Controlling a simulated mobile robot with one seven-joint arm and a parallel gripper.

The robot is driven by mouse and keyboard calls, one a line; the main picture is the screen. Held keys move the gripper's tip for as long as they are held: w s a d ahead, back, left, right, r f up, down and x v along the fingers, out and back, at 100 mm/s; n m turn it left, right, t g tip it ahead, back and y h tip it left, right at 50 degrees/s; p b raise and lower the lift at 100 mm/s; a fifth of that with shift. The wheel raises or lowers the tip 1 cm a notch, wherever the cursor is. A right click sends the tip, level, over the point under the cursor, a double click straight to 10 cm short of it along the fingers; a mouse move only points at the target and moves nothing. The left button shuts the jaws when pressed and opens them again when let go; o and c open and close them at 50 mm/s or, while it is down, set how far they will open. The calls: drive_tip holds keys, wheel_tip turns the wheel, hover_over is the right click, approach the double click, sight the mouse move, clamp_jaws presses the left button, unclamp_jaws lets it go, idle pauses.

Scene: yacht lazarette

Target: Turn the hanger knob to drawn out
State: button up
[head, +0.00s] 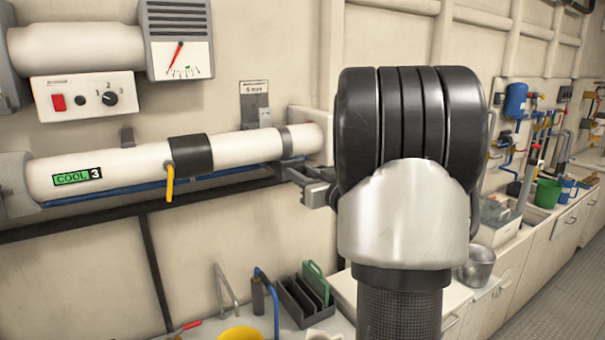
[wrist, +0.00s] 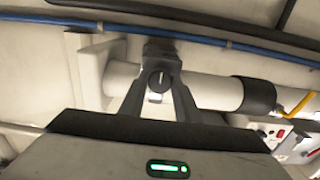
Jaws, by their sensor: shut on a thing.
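The hanger knob (wrist: 157,84) is a small dark round knob with a white pointer line, which stands nearly upright in the wrist view. It sits at the grey hanger bracket (wrist: 160,52) around the white pipe (wrist: 208,90). My gripper (wrist: 158,78) has one finger on each side of the knob and is shut on it. In the head view my gripper (head: 302,180) is at the right end of the pipe (head: 110,167), just below the grey band (head: 286,142). The knob itself is hidden there behind my gripper and arm.
A black collar with a yellow lever (head: 169,184) is on the pipe, left of my gripper. A blue line (head: 130,185) runs below the pipe. A control box (head: 90,97) and gauge (head: 181,60) are above. A black rack (head: 300,300) stands on the counter below.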

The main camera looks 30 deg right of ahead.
drive_tip(key=o, duration=1)
drive_tip(key=shift+o, duration=0.2)
drive_tip(key=s+b, duration=0.1)
drive_tip(key=s, duration=1.6)
drive_tip(key=shift+s+b, duration=0.25)
drive_tip(key=shift+b, duration=0.15)
